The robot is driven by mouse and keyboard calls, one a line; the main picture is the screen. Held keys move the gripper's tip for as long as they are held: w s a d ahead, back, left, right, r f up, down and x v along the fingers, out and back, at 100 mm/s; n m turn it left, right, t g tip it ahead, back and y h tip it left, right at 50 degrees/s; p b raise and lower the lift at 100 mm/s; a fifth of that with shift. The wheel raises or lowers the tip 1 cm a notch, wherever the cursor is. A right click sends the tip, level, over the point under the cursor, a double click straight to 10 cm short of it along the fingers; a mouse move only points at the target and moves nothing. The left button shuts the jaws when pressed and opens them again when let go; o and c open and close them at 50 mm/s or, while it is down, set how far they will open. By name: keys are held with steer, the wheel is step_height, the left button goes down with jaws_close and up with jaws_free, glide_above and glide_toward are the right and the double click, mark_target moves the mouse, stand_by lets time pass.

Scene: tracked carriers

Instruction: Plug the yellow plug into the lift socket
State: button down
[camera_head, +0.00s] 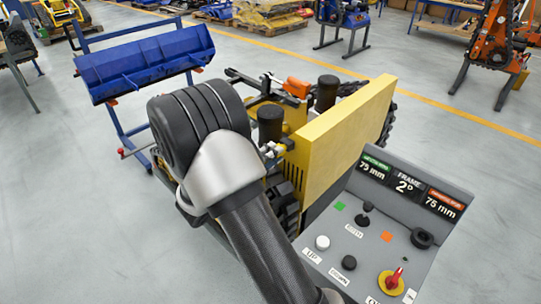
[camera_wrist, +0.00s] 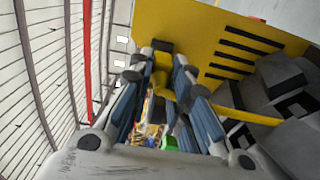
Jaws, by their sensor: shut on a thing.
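My gripper (camera_wrist: 163,70) is shut on the yellow plug (camera_wrist: 165,80), which shows between the fingers in the wrist view. Its outline merges with the yellow machine panel behind it. A small dark square part (camera_wrist: 162,46) shows just beyond the fingertips; I cannot tell whether it is the lift socket or touches the plug. In the head view my gripper (camera_head: 272,149) is mostly hidden by my wrist and lies close to the left side of the yellow panel (camera_head: 335,135). No socket label for the lift is readable there.
A grey control console (camera_head: 400,190) stands at the right, with displays, buttons and a red switch (camera_head: 393,278) on a yellow disc. Black cylinders (camera_head: 270,124) rise from the tracked carrier near my gripper. A blue bucket (camera_head: 145,62) on a stand is at the left. Grey floor is open around.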

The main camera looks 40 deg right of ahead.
steer(key=shift+d, duration=0.25)
stand_by(0.5)
steer(key=c, duration=1.4)
jaws_free()
steer(key=a, duration=0.4)
steer(key=s+a, duration=0.1)
steer(key=a, duration=0.6)
steer(key=shift+s+a, duration=0.35)
steer(key=shift+a, duration=0.05)
steer(key=s+r+m+g+y, duration=0.2)
steer(key=s+g+y, duration=0.15)
steer(key=s, duration=0.45)
steer(key=s+r+m+g+y, duration=0.1)
steer(key=s+r+g+y, duration=0.15)
steer(key=s+y, duration=0.35)
steer(key=s+a+r+t+y, duration=0.1)
steer(key=s+a+t+y, duration=0.1)
steer(key=a, duration=0.2)
steer(key=s+a+r+n+t+y, duration=0.1)
steer(key=s+a+t+y, duration=0.2)
steer(key=a, duration=0.2)
steer(key=s+a+r+t+y, duration=0.1)
steer(key=s+a+t+y, duration=0.1)
steer(key=a+t+y, duration=0.1)
steer(key=shift+s+a+r, duration=0.25)
steer(key=shift+a+r, duration=0.15)
steer(key=shift+a, duration=0.25)
